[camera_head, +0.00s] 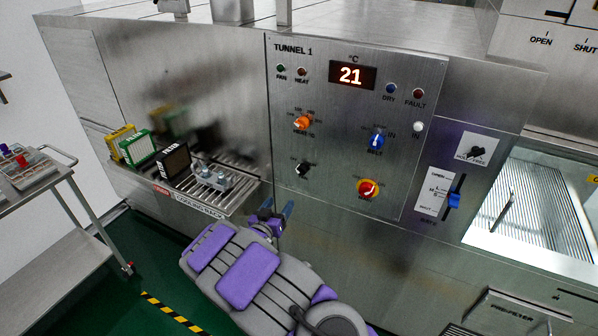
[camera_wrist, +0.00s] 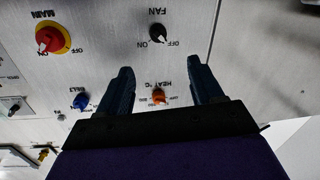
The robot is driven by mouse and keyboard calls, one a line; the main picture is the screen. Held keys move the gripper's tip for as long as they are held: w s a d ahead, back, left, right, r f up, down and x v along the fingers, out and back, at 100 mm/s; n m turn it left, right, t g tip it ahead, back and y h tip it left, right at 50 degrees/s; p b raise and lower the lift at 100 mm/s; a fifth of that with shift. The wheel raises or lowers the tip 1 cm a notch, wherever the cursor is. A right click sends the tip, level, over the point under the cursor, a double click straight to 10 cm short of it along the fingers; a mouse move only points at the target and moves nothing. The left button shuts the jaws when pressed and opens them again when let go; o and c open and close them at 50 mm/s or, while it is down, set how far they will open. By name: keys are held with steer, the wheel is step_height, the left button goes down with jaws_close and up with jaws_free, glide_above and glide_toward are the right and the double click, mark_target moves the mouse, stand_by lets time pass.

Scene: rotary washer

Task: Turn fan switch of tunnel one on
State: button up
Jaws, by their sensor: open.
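The fan switch of Tunnel 1 is a black rotary knob (camera_head: 303,170) at the lower left of the steel control panel (camera_head: 335,120). In the wrist view, which is upside down, the knob (camera_wrist: 157,33) sits under the label FAN, between OFF and ON. Its pale mark seems to lean to the OFF side. My gripper (camera_head: 278,206) is below and left of the knob in the head view. In the wrist view its two dark fingers (camera_wrist: 159,66) are spread, with nothing between them; the knob lies beyond their tips, apart from them.
An orange heat knob (camera_head: 303,122), a blue belt knob (camera_head: 376,140) and a red-yellow main switch (camera_head: 367,188) are on the same panel. A steel cart (camera_head: 50,190) stands at far left.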

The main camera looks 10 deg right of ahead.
steer(key=b, duration=0.3)
glide_toward(299, 174)
steer(key=x, duration=0.9)
steer(key=shift+d+h, duration=0.15)
steer(key=shift+h, duration=0.15)
steer(key=shift+w+f, duration=0.1)
steer(key=shift+w, duration=0.05)
steer(key=c, duration=1.1)
